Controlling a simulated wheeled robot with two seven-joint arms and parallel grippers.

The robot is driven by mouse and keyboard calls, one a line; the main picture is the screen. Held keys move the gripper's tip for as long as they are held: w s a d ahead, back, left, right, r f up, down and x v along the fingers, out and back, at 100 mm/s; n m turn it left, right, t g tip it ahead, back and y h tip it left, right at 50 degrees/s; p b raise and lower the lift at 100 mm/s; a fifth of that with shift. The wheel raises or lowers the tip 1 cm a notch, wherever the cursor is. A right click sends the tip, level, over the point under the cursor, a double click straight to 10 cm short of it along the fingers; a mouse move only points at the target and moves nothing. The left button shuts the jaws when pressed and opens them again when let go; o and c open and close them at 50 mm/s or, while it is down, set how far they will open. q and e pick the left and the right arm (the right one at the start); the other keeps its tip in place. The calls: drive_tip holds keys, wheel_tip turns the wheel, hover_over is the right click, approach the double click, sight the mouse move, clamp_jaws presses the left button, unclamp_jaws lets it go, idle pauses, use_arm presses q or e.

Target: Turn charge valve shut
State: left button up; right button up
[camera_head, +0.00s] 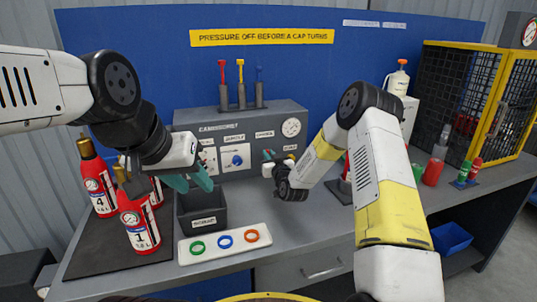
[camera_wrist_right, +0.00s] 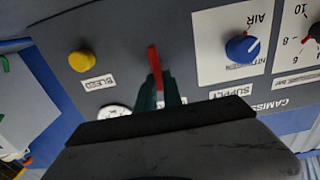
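The cabinet's grey front panel (camera_head: 240,152) stands at the back of the bench. In the right wrist view, which shows it upside down, a red lever (camera_wrist_right: 154,62) sticks out of the panel (camera_wrist_right: 120,45); its label is hidden. My right gripper (camera_wrist_right: 160,92) has its green fingers close together on either side of this lever, and they look shut on it. In the head view my right gripper (camera_head: 269,155) is at the panel's right part, with the lever hidden there. My left gripper (camera_head: 195,187) is open and empty above the dark box.
Beside the lever are a yellow BLEED knob (camera_wrist_right: 82,61) and a blue SUPPLY knob (camera_wrist_right: 242,48). Red extinguishers (camera_head: 140,222) stand at left. A dark box (camera_head: 203,212) and a white tray (camera_head: 223,244) with rings lie in front. A yellow-framed cage (camera_head: 480,95) is at right.

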drive_tip(key=shift+m, duration=0.3)
clamp_jaws()
drive_tip(key=shift+w+d+f+m, duration=0.1)
drive_tip(key=shift+d+f+m, duration=0.25)
drive_tip(key=shift+m, duration=2.5)
drive_tip(key=shift+w+d+f+m, duration=0.1)
drive_tip(key=shift+d+f+m, duration=0.2)
drive_tip(key=shift+m, duration=2.6)
drive_tip(key=shift+w+d+f+m, duration=0.1)
drive_tip(key=shift+d+f+m, duration=0.25)
drive_tip(key=shift+m, duration=2.5)
drive_tip(key=shift+a, duration=0.1)
drive_tip(key=o, duration=0.7)
unclamp_jaws()
drive_tip(key=shift+c, duration=0.2)
drive_tip(key=v, duration=0.8)
